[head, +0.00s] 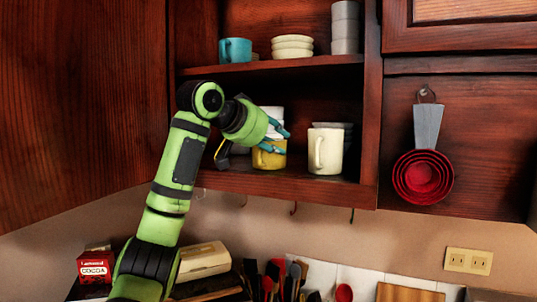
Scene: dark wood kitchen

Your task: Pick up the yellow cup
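The yellow cup (271,160) stands on the lower shelf of the open cupboard, left of the cream mug. Its upper part is partly covered by my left gripper (280,138). My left gripper is green with teal fingers, and it reaches in from the left at the height of the cup's rim. The fingers look spread apart, with nothing seen held between them. Whether a finger touches the cup cannot be told. My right gripper is not in view.
A cream mug (326,152) stands right of the yellow cup, with grey dishes behind it. White cups (272,112) show behind the gripper. The upper shelf (330,61) holds a teal mug (235,50), bowls (292,46) and grey cups (345,27). Hooks hang below the cupboard.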

